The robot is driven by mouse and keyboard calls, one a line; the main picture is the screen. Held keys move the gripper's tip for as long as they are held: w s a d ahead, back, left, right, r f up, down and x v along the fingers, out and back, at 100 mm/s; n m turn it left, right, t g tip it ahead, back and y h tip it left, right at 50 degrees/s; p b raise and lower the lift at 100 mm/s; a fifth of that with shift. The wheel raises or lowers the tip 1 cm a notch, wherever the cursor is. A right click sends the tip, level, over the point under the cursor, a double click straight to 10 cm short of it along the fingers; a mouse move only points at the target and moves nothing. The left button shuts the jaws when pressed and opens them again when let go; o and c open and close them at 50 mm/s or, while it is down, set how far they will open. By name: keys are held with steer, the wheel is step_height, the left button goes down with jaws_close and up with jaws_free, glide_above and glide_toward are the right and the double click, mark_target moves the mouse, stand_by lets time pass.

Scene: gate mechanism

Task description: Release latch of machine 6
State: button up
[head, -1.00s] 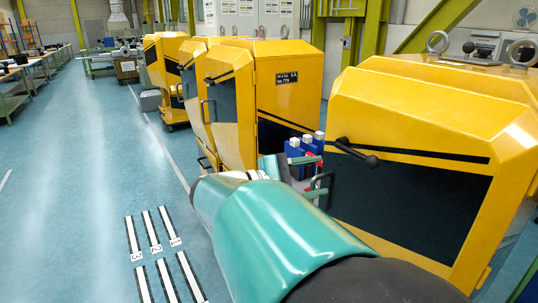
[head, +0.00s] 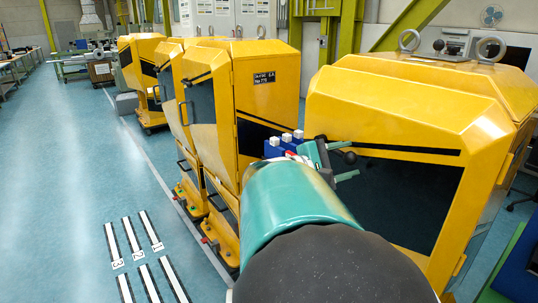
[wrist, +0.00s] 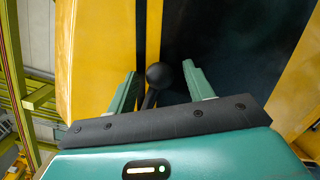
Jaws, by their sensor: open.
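The nearest yellow machine (head: 405,105) stands at right, with a dark front panel and a black stripe. Its latch is a black lever with a ball knob (head: 349,157) on the upper left front. My gripper (head: 345,163) is open at the knob, with one finger above and one below it. In the wrist view the knob (wrist: 158,75) sits between my two green fingers (wrist: 160,88), with visible gaps to both. The lever's stem runs down behind the gripper's dark edge. I cannot read a number 6 on this machine.
More yellow machines (head: 268,80) stand in a row to the left. Blue boxes with white tops (head: 285,143) show beside my arm. Floor markings numbered 1 to 3 (head: 132,240) lie at lower left. The blue floor (head: 70,150) there is clear.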

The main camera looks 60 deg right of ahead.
steer(key=shift+c, duration=0.2)
jaws_close()
steer(key=shift+d+f, duration=0.1)
steer(key=shift+f, duration=0.05)
step_height(320, 180, down, 6)
steer(key=w+m+t, duration=0.1)
steer(key=w+m, duration=0.1)
steer(key=m, duration=0.5)
steer(key=shift+w+d+f+t+y, duration=0.15)
steer(key=shift+d+f+t+y, duration=0.15)
steer(key=shift+d+y, duration=0.15)
steer(key=shift+o, duration=0.2)
jaws_free()
steer(key=shift+w, duration=0.1)
